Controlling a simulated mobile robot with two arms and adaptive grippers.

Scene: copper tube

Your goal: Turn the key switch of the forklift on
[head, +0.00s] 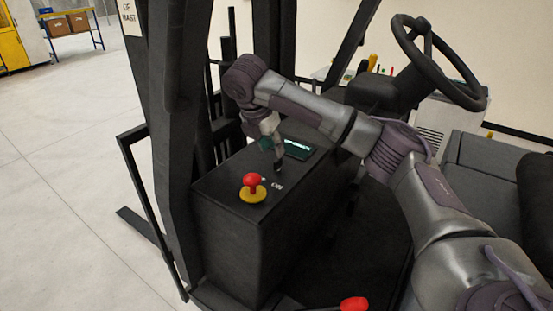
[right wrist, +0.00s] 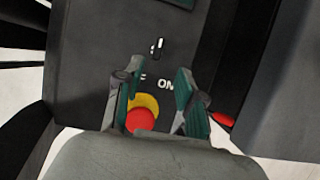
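The forklift's black control box (head: 232,235) stands in the middle of the head view. The key switch (right wrist: 157,47) shows in the right wrist view as a small metallic key on the box top, above the OFF/ON lettering. My right gripper (head: 273,160) points down over the box, close to the ON label (head: 277,186). In the right wrist view its two teal-padded fingers (right wrist: 160,70) are apart with nothing held between them. The key lies just beyond the fingertips, roughly centred between them; I cannot tell the height gap. In the head view the key cannot be made out clearly. My left gripper is not in view.
A red emergency button on a yellow base (head: 253,186) stands on the box, near the fingers. A small display (head: 297,148) is behind the lettering. Dark mast posts (head: 182,120) rise to the left. The steering wheel (head: 437,62) and seat (head: 490,165) are to the right.

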